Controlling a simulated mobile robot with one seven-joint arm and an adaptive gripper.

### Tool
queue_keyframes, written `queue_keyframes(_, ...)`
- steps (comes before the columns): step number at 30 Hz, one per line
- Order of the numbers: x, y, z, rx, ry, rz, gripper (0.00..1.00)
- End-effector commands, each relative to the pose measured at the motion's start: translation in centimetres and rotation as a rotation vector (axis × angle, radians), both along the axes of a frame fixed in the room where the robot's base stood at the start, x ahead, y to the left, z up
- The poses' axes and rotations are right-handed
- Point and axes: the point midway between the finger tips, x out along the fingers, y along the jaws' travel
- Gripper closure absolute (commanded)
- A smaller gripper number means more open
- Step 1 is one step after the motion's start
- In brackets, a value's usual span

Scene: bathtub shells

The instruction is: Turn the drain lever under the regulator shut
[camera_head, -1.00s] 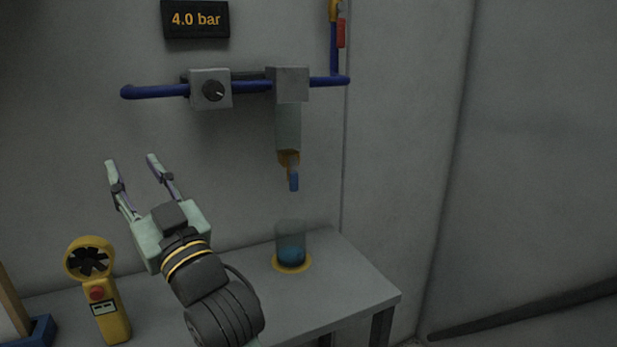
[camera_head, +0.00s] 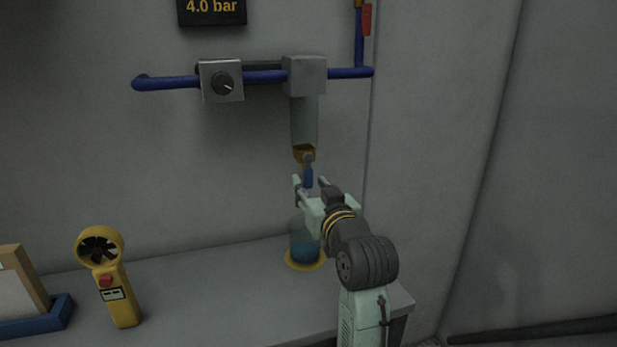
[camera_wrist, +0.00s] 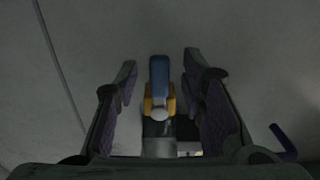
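The blue drain lever (camera_head: 308,176) hangs down below the brass drain fitting (camera_head: 304,152), under the clear bowl (camera_head: 304,122) of the regulator (camera_head: 304,75). My gripper (camera_head: 311,184) is at the height of the lever in the head view. In the wrist view the lever (camera_wrist: 159,72) stands between the two open fingers of my gripper (camera_wrist: 160,82), with a visible gap on each side. The brass fitting shows in yellow behind it. I cannot tell whether the fingers touch the lever in depth.
A jar with blue liquid (camera_head: 304,246) stands on a yellow ring (camera_head: 290,263) below the drain. A yellow fan meter (camera_head: 110,280) and a blue-based stand (camera_head: 40,318) are at the left of the bench (camera_head: 205,300). The pressure display (camera_head: 211,10) reads 4.0 bar.

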Motion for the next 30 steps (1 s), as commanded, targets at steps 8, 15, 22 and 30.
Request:
queue_keyframes(8, 2.4, 0.8, 0.1, 0.000, -0.001, 0.000, 0.63)
queue_keyframes(15, 2.6, 0.8, 0.0, -0.001, -0.001, 0.000, 0.63)
queue_keyframes(22, 2.5, 0.8, 0.0, -0.001, -0.001, -0.001, 0.76)
queue_keyframes(30, 2.5, 0.8, 0.0, -0.001, -0.001, -0.001, 0.94)
